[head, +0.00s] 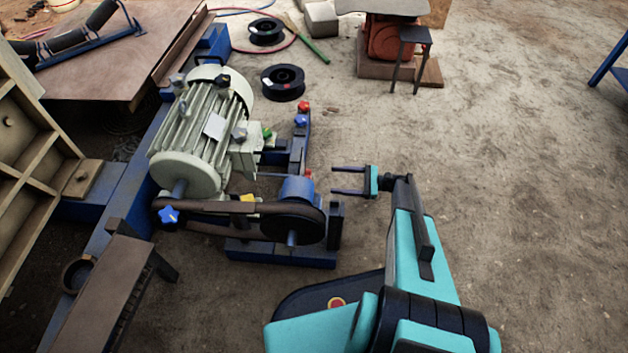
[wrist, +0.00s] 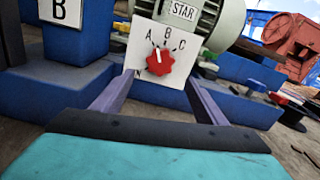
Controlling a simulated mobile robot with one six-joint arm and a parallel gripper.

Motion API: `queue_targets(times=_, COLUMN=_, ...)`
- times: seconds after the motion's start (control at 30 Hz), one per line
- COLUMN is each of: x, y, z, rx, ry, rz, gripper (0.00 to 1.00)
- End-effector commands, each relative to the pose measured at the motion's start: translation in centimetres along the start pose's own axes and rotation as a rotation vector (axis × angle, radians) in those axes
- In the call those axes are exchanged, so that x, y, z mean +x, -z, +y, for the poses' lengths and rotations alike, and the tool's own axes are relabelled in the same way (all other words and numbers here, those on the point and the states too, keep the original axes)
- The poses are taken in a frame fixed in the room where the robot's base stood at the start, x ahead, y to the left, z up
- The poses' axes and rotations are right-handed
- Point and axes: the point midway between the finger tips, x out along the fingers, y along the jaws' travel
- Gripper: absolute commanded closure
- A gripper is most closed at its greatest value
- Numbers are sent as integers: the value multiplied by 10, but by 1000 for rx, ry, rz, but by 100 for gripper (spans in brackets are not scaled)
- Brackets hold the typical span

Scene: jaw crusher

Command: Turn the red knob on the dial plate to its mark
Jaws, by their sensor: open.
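In the wrist view the red knob (wrist: 160,62) sits on a white dial plate (wrist: 178,73) with the letters A, B and C around its upper side. A pale pointer line on the knob points roughly upward; I cannot tell exactly which letter it meets. My gripper (wrist: 160,78) is open and empty, its two fingers on either side of the knob's lower part in the picture, apparently short of it. In the head view my gripper (head: 335,181) points left, just right of a small red part (head: 308,174) that may be the knob; the plate's face is hidden there.
A grey motor (head: 203,130) and a belt-driven pulley (head: 293,222) stand left of my gripper. A blue block with a white B label (wrist: 60,12) is at the wrist view's upper left. Black spools (head: 283,82) lie behind. The sandy ground on the right is mostly clear.

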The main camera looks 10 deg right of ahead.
Motion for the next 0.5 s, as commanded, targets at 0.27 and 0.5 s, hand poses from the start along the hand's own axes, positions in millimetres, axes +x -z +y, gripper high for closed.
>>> queue_targets(times=0.27, x=42, y=1, z=2, rx=0, ry=-3, rz=-1, gripper=34)
queue_targets(times=0.5, x=75, y=1, z=2, rx=0, ry=-3, rz=-1, gripper=34)
